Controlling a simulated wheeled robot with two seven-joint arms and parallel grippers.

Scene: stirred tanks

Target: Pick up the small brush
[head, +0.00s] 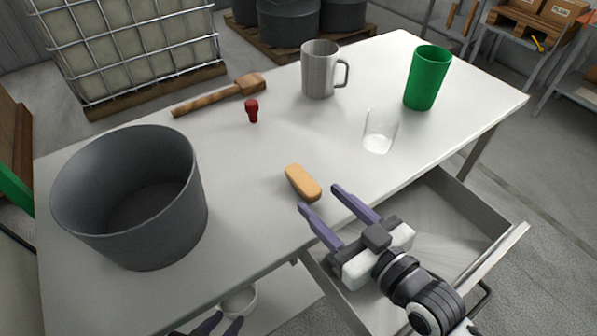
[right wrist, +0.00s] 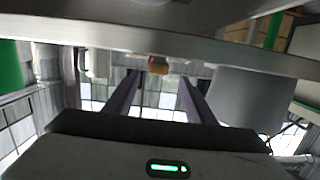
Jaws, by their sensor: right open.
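A small tan, rounded block (head: 303,183), which looks like the small brush, lies on the white table near its front edge; no bristles show. The right wrist view also shows the gripper (right wrist: 160,77) with fingers apart.
The table (head: 240,165) holds a large grey pot (head: 170,225), a wooden mallet-like tool (head: 218,95), a red knobbed piece (head: 252,111), a metal mug (head: 319,72), a clear glass (head: 380,132) and a green cup (head: 427,78). An open drawer (head: 505,243) sticks out below my right arm.

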